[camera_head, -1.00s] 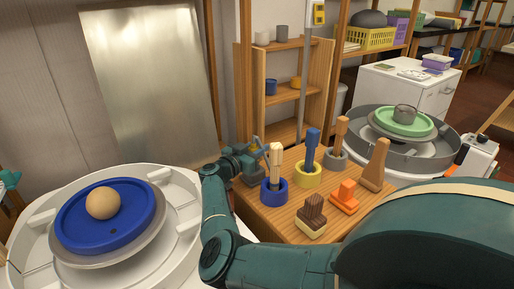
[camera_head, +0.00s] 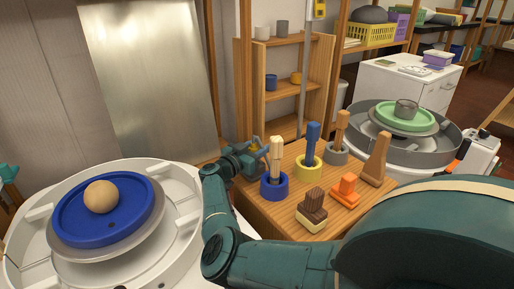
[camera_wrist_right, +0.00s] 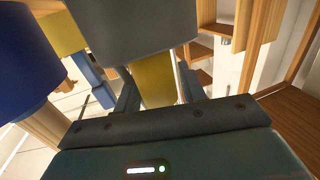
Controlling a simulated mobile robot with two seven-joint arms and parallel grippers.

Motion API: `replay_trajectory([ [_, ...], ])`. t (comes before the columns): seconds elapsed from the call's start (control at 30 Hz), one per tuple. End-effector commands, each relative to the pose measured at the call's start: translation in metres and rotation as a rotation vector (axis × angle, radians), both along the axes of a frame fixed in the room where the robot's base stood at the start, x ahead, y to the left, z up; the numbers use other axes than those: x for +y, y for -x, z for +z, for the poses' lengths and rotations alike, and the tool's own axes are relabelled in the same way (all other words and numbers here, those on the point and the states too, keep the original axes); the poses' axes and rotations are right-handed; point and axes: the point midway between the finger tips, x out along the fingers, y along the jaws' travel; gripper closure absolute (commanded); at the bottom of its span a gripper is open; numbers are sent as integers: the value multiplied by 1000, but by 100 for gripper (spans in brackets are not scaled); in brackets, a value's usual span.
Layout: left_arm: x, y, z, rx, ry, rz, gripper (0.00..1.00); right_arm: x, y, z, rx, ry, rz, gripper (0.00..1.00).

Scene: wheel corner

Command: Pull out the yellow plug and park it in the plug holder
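My right gripper (camera_head: 255,154) is at the far left edge of the wooden table. In the right wrist view its fingers (camera_wrist_right: 160,92) stand close against both sides of a yellow piece (camera_wrist_right: 155,80), which looks like the yellow plug. A grey round body (camera_wrist_right: 150,30) adjoins the yellow piece and hides its other end. In the head view only a small bit of yellow shows by the fingers. I cannot tell which object is the plug holder. A small teal part (camera_head: 9,172) at the left edge may be my left gripper; its fingers are unclear.
On the wooden table (camera_head: 285,222) stand a blue ring (camera_head: 273,187) with a cream handle, a yellow ring (camera_head: 308,171) with a blue handle, a grey ring (camera_head: 337,156) with a wooden handle, and several blocks. A potter's wheel (camera_head: 178,232) stands left, another (camera_head: 440,150) right.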

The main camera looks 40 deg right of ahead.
Motion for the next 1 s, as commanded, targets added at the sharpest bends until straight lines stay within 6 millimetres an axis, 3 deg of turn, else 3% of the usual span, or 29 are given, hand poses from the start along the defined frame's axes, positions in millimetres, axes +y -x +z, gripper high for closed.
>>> replay_trajectory([
  [0.17, 0, 0, -1, 2, -1, 0, 9, 0, 0, 0, 0, 0, 0, 45],
  [0.53, -1, 0, 1, 17, 21, -7, 9, 0, 0, 0, 0, -1, 0, 45],
  [0.7, -2, 1, 22, -5, 6, -8, 9, 33, 4, 3, 1, -3, 4, 45],
  [1.0, 1, 1, 9, 13, -39, 11, 9, 71, 11, 2, 0, -1, 0, 45],
])
